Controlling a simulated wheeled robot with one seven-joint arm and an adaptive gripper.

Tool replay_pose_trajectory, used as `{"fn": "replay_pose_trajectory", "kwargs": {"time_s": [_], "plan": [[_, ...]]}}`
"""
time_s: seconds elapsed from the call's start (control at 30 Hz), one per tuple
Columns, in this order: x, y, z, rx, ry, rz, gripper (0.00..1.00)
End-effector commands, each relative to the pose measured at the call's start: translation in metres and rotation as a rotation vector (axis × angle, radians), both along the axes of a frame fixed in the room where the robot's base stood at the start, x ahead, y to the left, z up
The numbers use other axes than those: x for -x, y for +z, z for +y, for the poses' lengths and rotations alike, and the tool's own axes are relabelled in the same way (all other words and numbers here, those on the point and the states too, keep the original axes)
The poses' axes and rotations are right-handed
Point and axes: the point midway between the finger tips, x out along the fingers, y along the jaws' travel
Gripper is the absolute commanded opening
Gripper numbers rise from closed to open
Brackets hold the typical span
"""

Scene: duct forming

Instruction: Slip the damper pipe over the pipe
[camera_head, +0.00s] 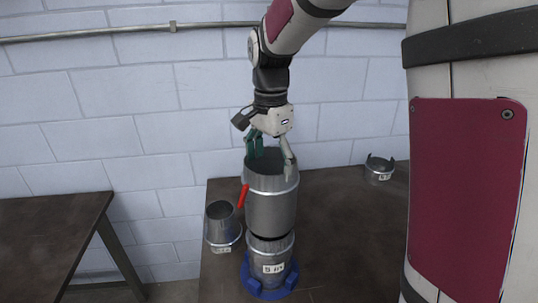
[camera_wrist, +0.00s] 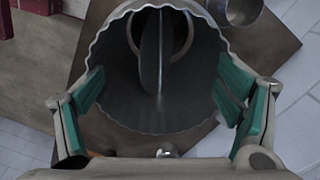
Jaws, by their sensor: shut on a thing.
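The damper pipe (camera_head: 270,208) is a grey metal cylinder with a red handle (camera_head: 243,196) on its left side. My gripper (camera_head: 270,163) is shut on its upper rim from above. In the wrist view the green finger pads lie on opposite sides of the damper pipe (camera_wrist: 150,112), and the damper plate (camera_wrist: 151,50) inside shows nearly edge-on. The pipe (camera_head: 271,255), labelled and upright, stands in a blue base (camera_head: 268,290) directly below. A thin dark band shows between the two; I cannot tell whether they touch. The damper pipe looks upright and roughly in line with the pipe.
A flared metal piece (camera_head: 221,226) stands close left of the pipe on the brown table (camera_head: 345,215). A short metal ring (camera_head: 379,172) lies at the table's back right. Another table (camera_head: 45,235) is at the left, and a white block wall is behind.

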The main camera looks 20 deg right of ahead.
Motion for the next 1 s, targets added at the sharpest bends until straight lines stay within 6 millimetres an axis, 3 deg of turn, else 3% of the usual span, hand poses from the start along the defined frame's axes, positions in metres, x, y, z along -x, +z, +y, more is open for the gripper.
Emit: {"fn": "replay_pose_trajectory", "kwargs": {"time_s": [0.5,1.0], "plan": [[0.000,-0.036,0.000,0.000,0.000,0.001,0.26],[0.000,-0.044,0.000,0.001,0.000,-0.001,0.26]]}}
